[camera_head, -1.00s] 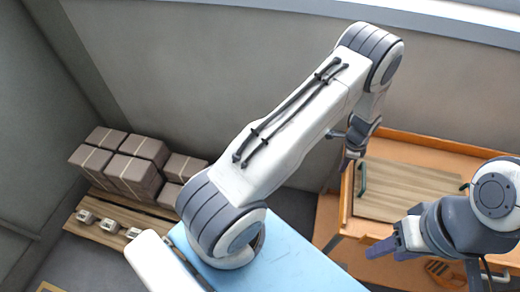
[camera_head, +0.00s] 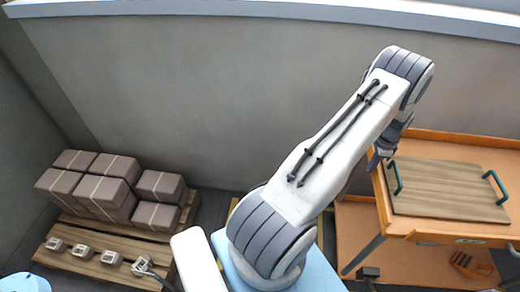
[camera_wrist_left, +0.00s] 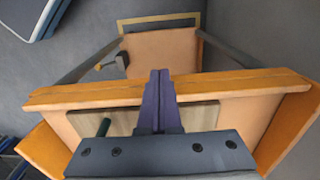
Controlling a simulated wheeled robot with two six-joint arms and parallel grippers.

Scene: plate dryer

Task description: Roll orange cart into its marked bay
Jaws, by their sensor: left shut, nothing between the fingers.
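The orange cart (camera_head: 460,146) stands at the right of the head view, with an upper tray and a lower shelf. A wooden board with green handles (camera_head: 450,190) lies in its tray. Yellow floor marking (camera_head: 320,234) shows partly behind my left arm; the rest is hidden. My right gripper is out of view.
A grey wall (camera_head: 200,90) closes off the back. Dark floor shows between pallet and cart.

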